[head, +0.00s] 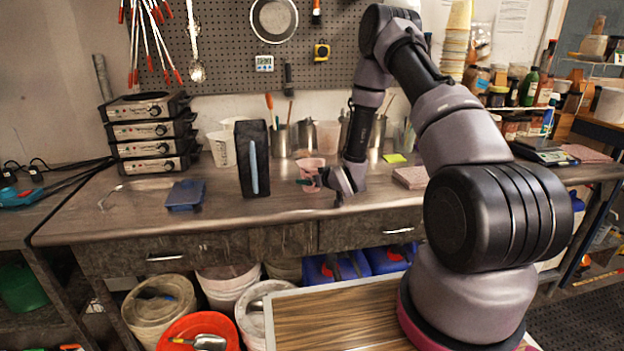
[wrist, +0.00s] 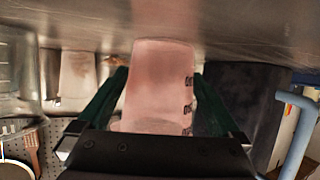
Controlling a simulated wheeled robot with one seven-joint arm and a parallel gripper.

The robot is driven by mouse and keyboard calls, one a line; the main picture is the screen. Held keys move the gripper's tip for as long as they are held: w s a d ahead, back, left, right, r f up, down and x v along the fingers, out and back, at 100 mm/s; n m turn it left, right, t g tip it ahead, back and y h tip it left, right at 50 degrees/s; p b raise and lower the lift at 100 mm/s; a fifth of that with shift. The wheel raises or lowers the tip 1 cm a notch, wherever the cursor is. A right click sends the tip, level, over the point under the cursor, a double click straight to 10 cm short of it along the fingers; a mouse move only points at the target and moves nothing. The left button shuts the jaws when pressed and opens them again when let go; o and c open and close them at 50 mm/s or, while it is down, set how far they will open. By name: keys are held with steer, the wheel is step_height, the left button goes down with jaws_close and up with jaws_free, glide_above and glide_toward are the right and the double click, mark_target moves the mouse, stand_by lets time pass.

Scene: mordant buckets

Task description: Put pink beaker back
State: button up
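The pink beaker (head: 312,167) is at the middle of the steel counter, partly hidden by my gripper (head: 318,181). In the wrist view the beaker (wrist: 158,85) is pale, translucent pink with dark marks down one side. It stands between the two dark green fingers of my gripper (wrist: 160,88). Both fingertips appear to press against its sides, so my gripper looks shut on it. Its narrower end points to the counter surface. I cannot tell whether it touches the counter or is just above it.
A tall black block (head: 252,158) with a pale blue handle stands left of the beaker. Behind are metal tool pots (head: 281,141) and white tubs (head: 222,148). A blue item (head: 186,194) lies further left near stacked hot plates (head: 150,130). The front counter left of centre is clear.

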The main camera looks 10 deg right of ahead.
steer(key=shift+r, duration=0.25)
steer(key=v, duration=1.2)
steer(key=s+d+r+m+g+h, duration=0.1)
steer(key=s+d+r+m+h, duration=0.15)
steer(key=r, duration=0.95)
steer(key=s+d+r+m+g+h, duration=0.2)
steer(key=s+d+r, duration=0.2)
steer(key=r, duration=0.8)
steer(key=s+a+r+m+g+y, duration=0.1)
steer(key=s+r, duration=0.4)
steer(key=s, duration=0.6)
steer(key=s+a+r+m+g+y, duration=0.1)
steer(key=s+a+r+m, duration=0.2)
steer(key=s, duration=0.9)
step_height(320, 180, up, 3)
steer(key=shift+s+a+r+g, duration=0.1)
steer(key=shift+s+a+g, duration=0.1)
steer(key=shift+a+g, duration=0.15)
